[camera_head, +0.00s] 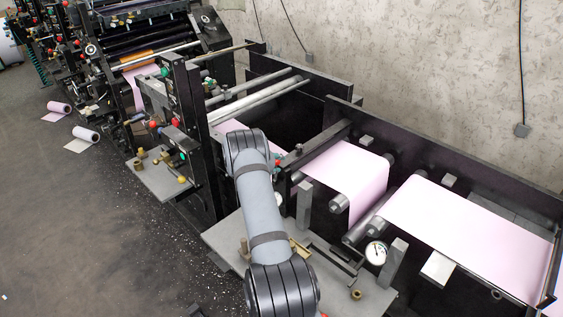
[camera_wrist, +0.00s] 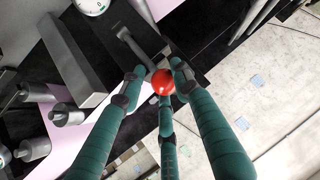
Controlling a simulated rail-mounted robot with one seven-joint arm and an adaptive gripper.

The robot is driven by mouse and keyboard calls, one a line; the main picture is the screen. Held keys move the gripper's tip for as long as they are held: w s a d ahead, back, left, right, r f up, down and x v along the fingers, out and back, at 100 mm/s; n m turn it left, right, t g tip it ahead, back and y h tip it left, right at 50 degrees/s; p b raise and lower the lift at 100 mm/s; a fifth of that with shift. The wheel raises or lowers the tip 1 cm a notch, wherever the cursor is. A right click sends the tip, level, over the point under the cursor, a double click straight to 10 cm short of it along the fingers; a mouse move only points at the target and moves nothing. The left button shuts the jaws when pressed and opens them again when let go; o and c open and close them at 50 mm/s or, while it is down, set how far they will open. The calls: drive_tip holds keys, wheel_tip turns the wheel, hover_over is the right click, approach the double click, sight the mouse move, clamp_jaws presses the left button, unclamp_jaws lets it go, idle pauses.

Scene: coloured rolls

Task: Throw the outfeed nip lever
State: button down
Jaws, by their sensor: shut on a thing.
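In the wrist view a lever with a round red knob (camera_wrist: 163,83) shows; its grey shaft (camera_wrist: 134,46) runs up and left from the knob to a dark plate. My gripper (camera_wrist: 159,77) has its teal fingers closed around the knob, with the red top showing between the fingertips. In the head view my grey arm reaches over the press, and my gripper is mostly hidden beyond the wrist. A small red spot (camera_head: 278,163) shows just right of the wrist, beside the dark side frame; I cannot tell for sure that it is the same knob.
A pink web (camera_head: 450,225) runs over rollers at the right. A dial gauge (camera_head: 376,253) and a grey post (camera_head: 393,262) stand by the near side. A grey shelf (camera_head: 228,241) with brass parts lies under my arm. Loose rolls (camera_head: 86,134) lie on the floor at left.

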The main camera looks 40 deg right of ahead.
drive_tip(key=shift+w+r, duration=0.45)
drive_tip(key=c, duration=1.6)
unclamp_jaws()
drive_tip(key=shift+a, duration=0.1)
drive_tip(key=shift+o, duration=1.1)
drive_tip(key=shift+a+f, duration=0.1)
drive_tip(key=shift+f, duration=0.15)
drive_tip(key=shift+f, duration=0.1)
drive_tip(key=shift+s+a, duration=0.1)
drive_tip(key=v, duration=1.1)
drive_tip(key=shift+s+a+r, duration=0.15)
drive_tip(key=shift+s+r, duration=0.15)
drive_tip(key=shift+s, duration=0.05)
drive_tip(key=shift+f, duration=0.1)
